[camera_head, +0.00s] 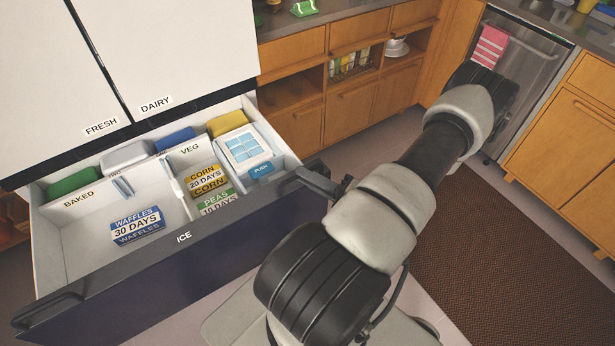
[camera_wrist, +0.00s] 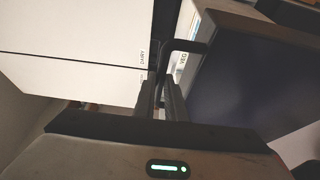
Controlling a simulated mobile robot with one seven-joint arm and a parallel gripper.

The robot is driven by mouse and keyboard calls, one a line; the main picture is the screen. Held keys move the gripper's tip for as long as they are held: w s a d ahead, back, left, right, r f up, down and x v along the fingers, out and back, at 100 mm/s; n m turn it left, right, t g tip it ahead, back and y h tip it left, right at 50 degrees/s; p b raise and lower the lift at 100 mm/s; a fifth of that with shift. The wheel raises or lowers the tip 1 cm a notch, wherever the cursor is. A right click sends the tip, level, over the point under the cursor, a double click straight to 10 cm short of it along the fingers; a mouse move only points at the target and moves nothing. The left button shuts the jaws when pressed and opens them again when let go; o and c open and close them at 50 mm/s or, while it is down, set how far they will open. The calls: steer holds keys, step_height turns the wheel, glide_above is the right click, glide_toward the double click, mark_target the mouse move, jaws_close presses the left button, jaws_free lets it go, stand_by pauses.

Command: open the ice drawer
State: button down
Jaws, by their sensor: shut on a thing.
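The ice drawer (camera_head: 150,282) is the dark-fronted bottom drawer of a white fridge, labelled ICE. It stands pulled out, with its inside showing. Its dark handle (camera_head: 48,306) shows at the left end of the front and bends into view in the wrist view (camera_wrist: 184,45). My gripper (camera_head: 332,186) is at the right end of the drawer front, partly hidden by my arm. In the wrist view my two dark fingers (camera_wrist: 163,98) are shut on the handle near its bend.
Maple cabinets (camera_head: 350,112) stand behind. A dishwasher (camera_head: 520,62) is at the right, beside a brown mat (camera_head: 480,265) on the floor.

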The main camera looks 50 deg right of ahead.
steer(key=c, duration=1.8)
jaws_free()
steer(key=s+d, duration=0.2)
steer(key=s, duration=1.5)
steer(key=shift+d+b, duration=0.3)
steer(key=shift+d, duration=0.1)
steer(key=shift+s, duration=0.1)
